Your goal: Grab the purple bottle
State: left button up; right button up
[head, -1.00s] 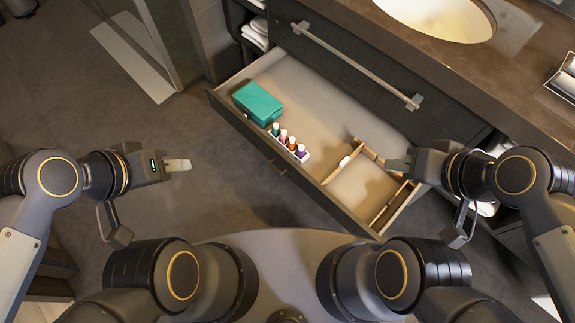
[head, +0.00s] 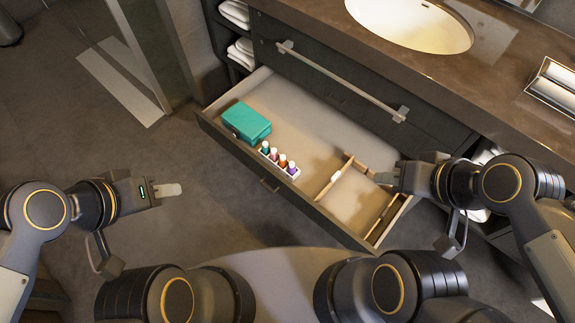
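The purple bottle (head: 292,167) stands at the right end of a row of small bottles in a white holder (head: 296,175) inside the open drawer. The bottles beside it have teal, pink and orange colours. My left gripper (head: 172,190) is over the floor, left of the drawer and apart from it. My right gripper (head: 384,178) is over the right part of the drawer, by the wooden divider, to the right of the purple bottle. Both grippers look empty; their finger gaps cannot be made out.
The open drawer (head: 330,132) also holds a teal box (head: 246,121) on the left and wooden dividers (head: 334,176) on the right. A counter (head: 440,60) with a sink (head: 410,20) stands behind. The drawer's middle is clear.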

aim_at(291, 167)
jog(key=i+j+z, duration=0.2)
jog(key=j, duration=0.25)
jog(key=i+j+z, duration=0.2)
jog(key=j, duration=0.25)
jog(key=i+j+z, duration=0.2)
jog(key=j, duration=0.3)
jog(key=j+z, duration=0.25)
jog(key=j, duration=0.2)
jog(key=j+z, duration=0.2)
jog(key=j, duration=0.35)
